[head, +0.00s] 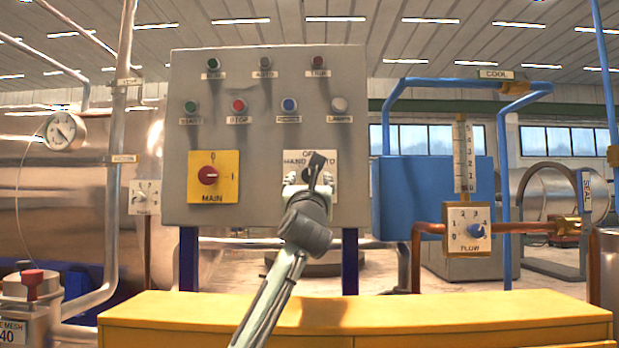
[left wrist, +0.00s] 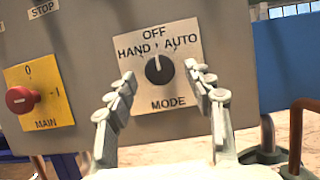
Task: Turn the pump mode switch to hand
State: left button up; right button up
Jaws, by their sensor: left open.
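The mode switch is a round black knob (left wrist: 159,70) on a pale plate (left wrist: 168,103) marked HAND on the left, OFF at the top and AUTO on the right. Its light mark points up at OFF. In the head view the plate (head: 329,160) sits at the lower right of the grey panel, and my gripper partly hides it. My left gripper (head: 309,178) is open in front of the plate. In the left wrist view its fingers (left wrist: 159,74) stand on either side of the knob, apart from it. My right gripper is in neither view.
The grey panel (head: 255,130) also has a yellow MAIN plate with a red knob (head: 208,175), plus several buttons and lamps above. A yellow cabinet (head: 400,310) lies below. A blue box (head: 400,198) and a FLOW dial (head: 475,229) stand to the right.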

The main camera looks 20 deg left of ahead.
pick_arm(q)
jog(key=shift+x, duration=0.75)
jog(key=c, duration=1.1)
jog(key=shift+c, duration=0.2)
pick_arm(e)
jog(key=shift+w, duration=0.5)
pick_arm(q)
jog(key=shift+d+n, duration=0.1)
jog(key=shift+n, duration=0.4)
jog(key=shift+w+d+r+n+g+y+p, duration=0.1)
jog(key=shift+n+g+y+p, duration=0.65)
jog(key=shift+n, duration=1.25)
jog(key=shift+d+n+g+y+p, duration=0.1)
jog(key=shift+n+g+y+p, duration=0.75)
jog(key=shift+n, duration=1.15)
jog(key=shift+w+n+g+y+p, duration=0.1)
jog(key=shift+n+g+y+p, duration=0.55)
jog(key=shift+n, duration=1.35)
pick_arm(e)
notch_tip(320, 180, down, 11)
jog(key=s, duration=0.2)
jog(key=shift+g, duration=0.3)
pick_arm(q)
jog(key=shift+t+y, duration=0.25)
jog(key=shift+y, duration=0.1)
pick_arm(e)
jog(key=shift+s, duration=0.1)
